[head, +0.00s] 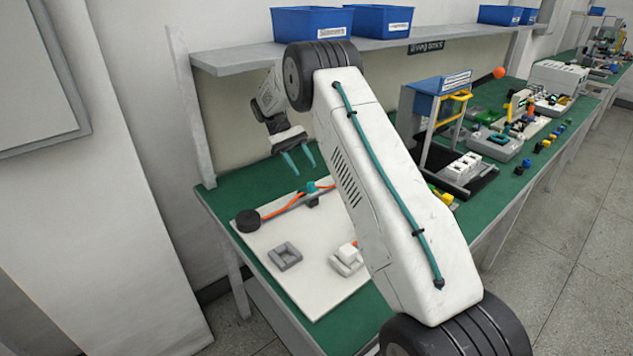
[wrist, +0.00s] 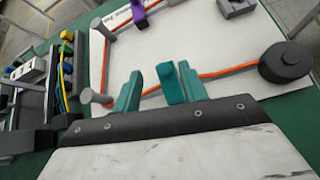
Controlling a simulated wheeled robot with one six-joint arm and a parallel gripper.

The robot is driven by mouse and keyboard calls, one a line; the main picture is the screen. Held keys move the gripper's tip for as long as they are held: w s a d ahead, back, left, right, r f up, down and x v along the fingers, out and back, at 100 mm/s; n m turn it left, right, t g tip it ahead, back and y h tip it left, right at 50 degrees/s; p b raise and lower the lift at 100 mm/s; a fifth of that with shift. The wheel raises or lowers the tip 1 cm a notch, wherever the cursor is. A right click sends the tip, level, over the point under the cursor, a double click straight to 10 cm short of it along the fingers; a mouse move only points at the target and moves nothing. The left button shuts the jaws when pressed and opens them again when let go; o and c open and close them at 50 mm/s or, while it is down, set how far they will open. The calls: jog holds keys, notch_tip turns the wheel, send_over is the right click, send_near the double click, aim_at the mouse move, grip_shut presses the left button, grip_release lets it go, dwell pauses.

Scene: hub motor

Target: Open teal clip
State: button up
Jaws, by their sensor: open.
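The teal clip (head: 311,187) stands at the back of the white board (head: 300,285), by the orange cable (head: 278,211). In the wrist view the teal clip (wrist: 171,84) shows upright between my two teal fingers, nearer the right one. My gripper (head: 299,162) is open and empty, pointing down above the board's back edge, and looks a little above the clip. In the wrist view my gripper (wrist: 160,90) hides part of the board's edge. I cannot tell whether a finger touches the clip.
A black round hub (head: 248,221) sits at the cable's left end. A purple clip (wrist: 137,12) and grey posts (wrist: 103,28) line the cable's path. A grey holder (head: 285,256) and white block (head: 346,260) are on the board. Blue bins (head: 312,22) stand on the shelf above.

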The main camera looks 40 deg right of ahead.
jog(key=s+a+r, duration=0.1)
jog(key=s, duration=0.7)
jog(key=s+a+r, duration=0.1)
jog(key=s+a, duration=0.1)
jog(key=s, duration=0.5)
jog(key=shift+s+a+r, duration=0.25)
jog(key=shift+s+a, duration=0.05)
jog(key=shift+s, duration=0.05)
jog(key=s+a+r+t, duration=0.4)
jog(key=s, duration=0.4)
jog(key=s+a+r+t, duration=0.4)
jog(key=s+r, duration=0.1)
jog(key=s, duration=0.3)
jog(key=s+a+r+n+t+y, duration=0.1)
jog(key=s+a+r+t, duration=0.3)
jog(key=s, duration=0.3)
jog(key=shift+s+r, duration=0.35)
jog(key=shift+s, duration=0.05)
jog(key=shift+d, duration=0.1)
